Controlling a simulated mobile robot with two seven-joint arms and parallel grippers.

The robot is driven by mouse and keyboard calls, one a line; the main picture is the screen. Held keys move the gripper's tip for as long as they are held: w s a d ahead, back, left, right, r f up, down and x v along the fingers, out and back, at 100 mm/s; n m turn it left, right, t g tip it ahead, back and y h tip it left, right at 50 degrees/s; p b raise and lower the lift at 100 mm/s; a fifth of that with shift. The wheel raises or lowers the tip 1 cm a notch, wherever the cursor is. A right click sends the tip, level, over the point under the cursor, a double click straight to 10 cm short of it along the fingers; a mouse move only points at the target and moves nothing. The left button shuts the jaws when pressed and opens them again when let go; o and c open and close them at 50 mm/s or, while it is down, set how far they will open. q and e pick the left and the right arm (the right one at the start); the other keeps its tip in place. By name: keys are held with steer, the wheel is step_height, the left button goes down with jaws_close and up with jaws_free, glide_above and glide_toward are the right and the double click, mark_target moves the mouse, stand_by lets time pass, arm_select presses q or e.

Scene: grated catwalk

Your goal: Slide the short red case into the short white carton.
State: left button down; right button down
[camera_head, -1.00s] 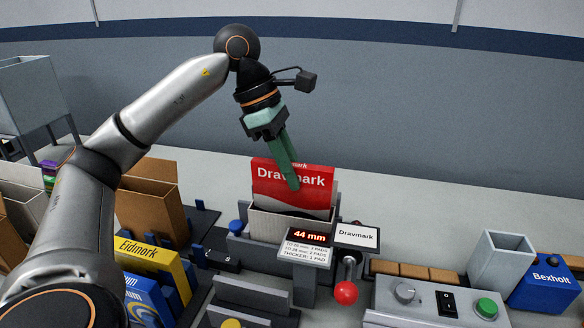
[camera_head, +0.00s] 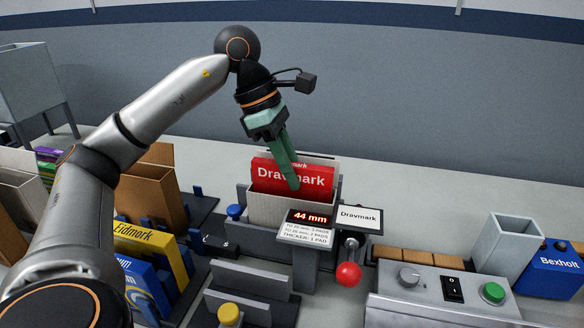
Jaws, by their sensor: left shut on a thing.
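The red case (camera_head: 262,178), labelled "Dravmark", stands upright with its lower part inside the white carton (camera_head: 265,209). Its upper part shows above the carton's front wall, and its bottom is hidden inside. One finger lies across the front face of the case. My right gripper is not in view.
A display (camera_head: 310,217) reading "44 mm" stands before the carton, beside a "Dravmark" sign (camera_head: 358,217) and a red-knobbed lever (camera_head: 348,273). A yellow Eidmark box (camera_head: 139,241) and brown cartons stand left. A control box (camera_head: 448,289) stands right.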

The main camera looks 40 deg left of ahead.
arm_select(q)
steer(key=shift+f, duration=0.4)
steer(key=c, duration=0.7)
jaws_free()
